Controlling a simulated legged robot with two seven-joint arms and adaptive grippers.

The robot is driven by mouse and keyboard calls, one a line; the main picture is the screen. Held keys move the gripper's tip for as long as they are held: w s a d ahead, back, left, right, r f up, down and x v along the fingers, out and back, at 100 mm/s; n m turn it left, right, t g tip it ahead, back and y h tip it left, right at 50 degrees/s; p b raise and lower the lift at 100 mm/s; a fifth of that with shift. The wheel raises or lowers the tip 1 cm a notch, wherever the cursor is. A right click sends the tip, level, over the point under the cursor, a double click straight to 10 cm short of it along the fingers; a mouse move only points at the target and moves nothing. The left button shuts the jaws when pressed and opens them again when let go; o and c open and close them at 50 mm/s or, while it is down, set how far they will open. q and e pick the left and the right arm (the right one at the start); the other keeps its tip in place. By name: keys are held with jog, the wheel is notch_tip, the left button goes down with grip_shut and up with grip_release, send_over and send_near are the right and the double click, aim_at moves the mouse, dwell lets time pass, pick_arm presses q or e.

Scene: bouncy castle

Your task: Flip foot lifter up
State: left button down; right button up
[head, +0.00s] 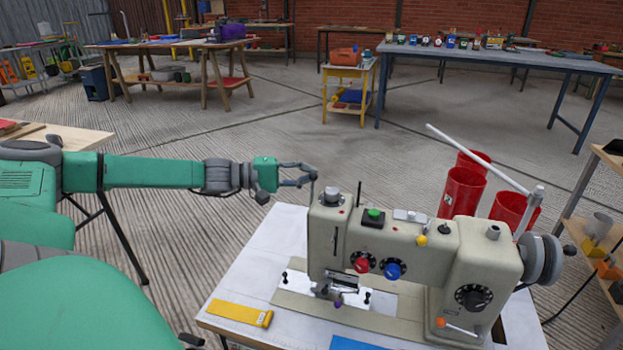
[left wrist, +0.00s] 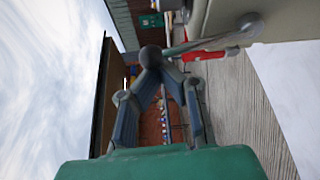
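The beige sewing machine (head: 400,250) stands on a white table (head: 262,262). The foot lifter appears to be the thin grey lever at the left end of the machine's head. In the left wrist view the lever (left wrist: 205,42) runs from a round pivot on the machine to a dark ball knob. My left gripper (head: 313,175) is beside the upper left of the machine. In the left wrist view its fingers (left wrist: 150,72) come together at the ball knob and look shut on it. The exact contact is partly hidden. My right gripper is not in view.
A yellow object (head: 240,313) lies on the table's front left. Red bins (head: 462,190) and a white rod (head: 478,158) are behind the machine, and a handwheel (head: 541,260) is at its right end. Workbenches stand far back.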

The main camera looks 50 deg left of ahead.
aim_at(310, 176)
pick_arm(q)
jog(key=s, duration=0.1)
jog(key=s+d+r, duration=0.1)
jog(key=shift+s+d+m+t, duration=0.15)
jog(key=shift+s+m+t, duration=0.15)
jog(key=shift+m+t, duration=0.1)
jog(key=shift+s+d+f+m+h, duration=0.25)
jog(key=shift+s+d+m, duration=0.2)
jog(key=shift+s, duration=0.35)
